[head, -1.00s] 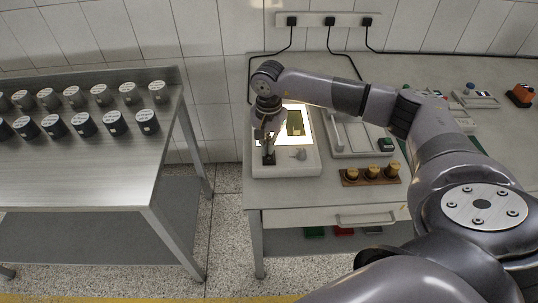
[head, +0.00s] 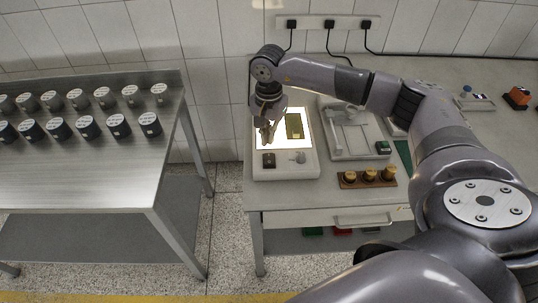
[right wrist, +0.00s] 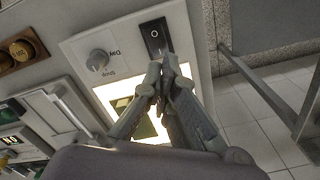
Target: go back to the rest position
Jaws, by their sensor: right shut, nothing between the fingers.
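My right gripper (head: 267,136) is shut and empty above the left part of a white light box (head: 287,171) on the bench. The right wrist view shows its closed fingers (right wrist: 166,66) in front of the box. The box's panel (head: 268,112) glows bright, and a dark olive piece (head: 294,126) lies on it. A black rocker switch (head: 268,160) and a grey knob (head: 298,157) sit on its front; the switch (right wrist: 155,36) and knob (right wrist: 98,60) also show in the right wrist view. My left gripper is out of view.
A grey tray-like device (head: 352,138) stands right of the light box. A wooden rack (head: 367,179) with brass-coloured pieces lies in front of it. A steel table (head: 90,170) with several dark cylinders stands at left, across a floor gap. The wall carries a socket strip (head: 328,22).

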